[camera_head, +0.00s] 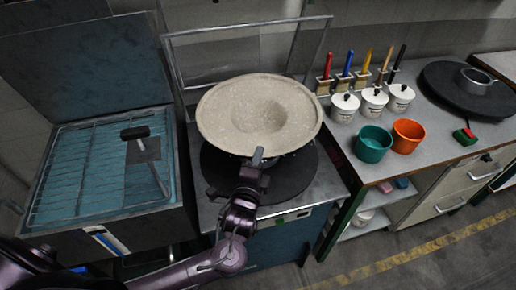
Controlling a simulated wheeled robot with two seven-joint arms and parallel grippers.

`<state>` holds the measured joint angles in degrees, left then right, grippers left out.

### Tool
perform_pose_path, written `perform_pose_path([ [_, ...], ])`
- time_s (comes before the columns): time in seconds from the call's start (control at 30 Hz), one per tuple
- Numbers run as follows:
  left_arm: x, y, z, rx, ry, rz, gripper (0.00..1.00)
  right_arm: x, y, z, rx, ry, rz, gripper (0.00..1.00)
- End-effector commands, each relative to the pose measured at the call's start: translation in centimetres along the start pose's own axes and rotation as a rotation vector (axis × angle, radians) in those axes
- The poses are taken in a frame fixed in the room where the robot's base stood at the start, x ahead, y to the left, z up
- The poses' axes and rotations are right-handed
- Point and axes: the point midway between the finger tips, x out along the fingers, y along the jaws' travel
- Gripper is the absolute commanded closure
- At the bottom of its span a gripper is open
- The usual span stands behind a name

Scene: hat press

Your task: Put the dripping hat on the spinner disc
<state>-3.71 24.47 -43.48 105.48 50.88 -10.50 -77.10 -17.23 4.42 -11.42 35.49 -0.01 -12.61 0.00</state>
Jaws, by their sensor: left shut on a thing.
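The hat (225,115) is a pale beige, wide-brimmed felt shape, crown down with its hollow facing up. It is over a round dark disc (290,183) on the middle station, which looks like the spinner disc. The hat covers the far part of the disc; I cannot tell whether its crown touches it. My left gripper (257,158) is shut on the near edge of the brim. No drips can be made out. My right gripper is not in view.
A teal basin with a wire rack (85,175) and a black-headed tool (140,150) is at left. A clear-panelled frame (175,65) stands behind the hat. At right, a bench holds brushes, white pots (344,107), a teal cup (373,145), an orange cup (408,137) and another dark disc (445,88).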

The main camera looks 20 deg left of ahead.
Motion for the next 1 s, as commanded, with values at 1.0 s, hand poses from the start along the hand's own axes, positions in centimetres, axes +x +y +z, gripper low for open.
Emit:
perform_pose_path([
  [1.0,0.1,5.3,0.0,-0.001,0.001,-0.003,1.0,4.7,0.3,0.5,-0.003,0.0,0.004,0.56],
])
